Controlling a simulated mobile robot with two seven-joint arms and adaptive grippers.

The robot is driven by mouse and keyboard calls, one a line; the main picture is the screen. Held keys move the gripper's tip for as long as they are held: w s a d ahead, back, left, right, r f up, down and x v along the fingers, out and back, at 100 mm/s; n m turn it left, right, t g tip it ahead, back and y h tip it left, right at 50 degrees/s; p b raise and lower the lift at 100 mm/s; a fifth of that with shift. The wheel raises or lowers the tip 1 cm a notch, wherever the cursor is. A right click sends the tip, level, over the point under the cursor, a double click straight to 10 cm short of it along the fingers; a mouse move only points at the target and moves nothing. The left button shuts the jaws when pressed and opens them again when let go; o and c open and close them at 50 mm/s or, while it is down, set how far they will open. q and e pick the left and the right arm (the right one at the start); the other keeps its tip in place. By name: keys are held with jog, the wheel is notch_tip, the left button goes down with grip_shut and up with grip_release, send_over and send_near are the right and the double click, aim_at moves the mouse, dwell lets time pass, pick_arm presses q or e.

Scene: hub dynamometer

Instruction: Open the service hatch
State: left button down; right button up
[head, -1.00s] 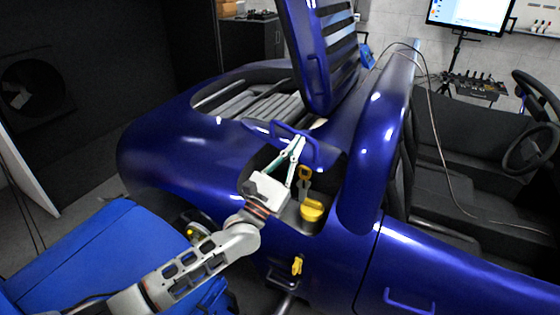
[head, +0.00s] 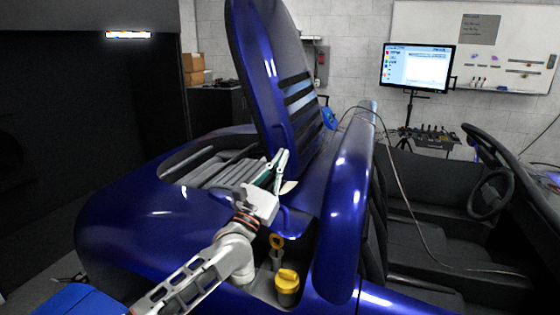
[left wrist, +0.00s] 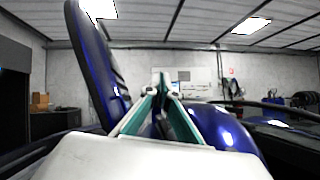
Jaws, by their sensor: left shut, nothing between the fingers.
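The small service hatch on the blue car's rear body is open. Its recess shows a yellow cap (head: 287,281) and a yellow ring-topped dipstick (head: 276,242). The blue hatch lid (head: 298,222) appears raised at the back of this recess, mostly hidden behind my left gripper. My left gripper (head: 281,157) is shut and empty, pointing up above the recess, in front of the large raised cover. It also shows in the left wrist view (left wrist: 163,82), with the fingers close together. My right gripper is not in view.
The large blue slatted cover (head: 262,75) stands upright, close behind my left gripper. A blue rounded fairing (head: 345,205) rises right of the recess. The seats and steering wheel (head: 491,194) are farther right. A monitor (head: 417,68) stands at the back.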

pick_arm(q)
jog(key=shift+w+f, duration=0.1)
jog(key=shift+f, duration=0.4)
dwell(0.5)
